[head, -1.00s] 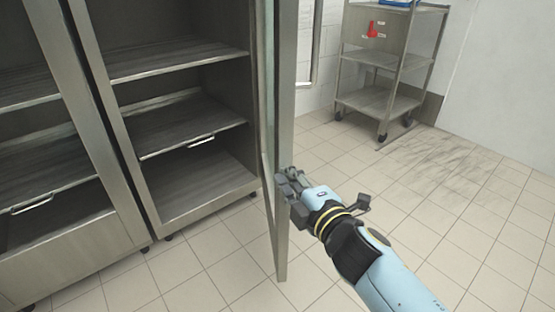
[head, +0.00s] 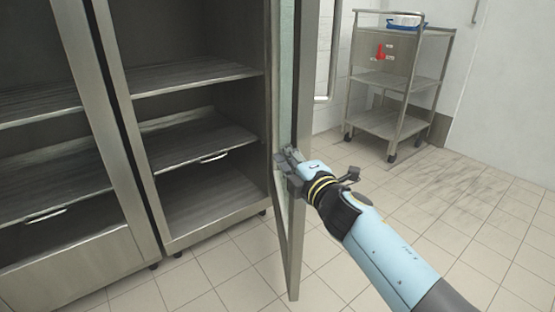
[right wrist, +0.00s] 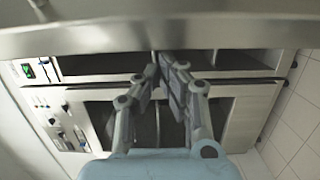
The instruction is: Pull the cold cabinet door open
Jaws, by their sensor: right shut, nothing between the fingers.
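The cold cabinet (head: 187,205) stands at left with its shelves in plain view. Its metal-framed glass door (head: 294,235) is swung well open and seen nearly edge-on, pointing towards me. A vertical bar handle (head: 331,70) shows on the door's right side. My right gripper (head: 285,160) is shut and empty at the door's free edge, below the handle; whether it touches the door I cannot tell. In the right wrist view its fingers (right wrist: 165,65) are together, under a broad blurred metal strip across the top. My left gripper is out of view.
A wheeled metal cart (head: 400,90) with a blue and white item (head: 405,20) on top stands at the back right. Tiled floor (head: 400,225) is clear right of the door. The right wrist view shows a steel unit with a green display (right wrist: 29,71).

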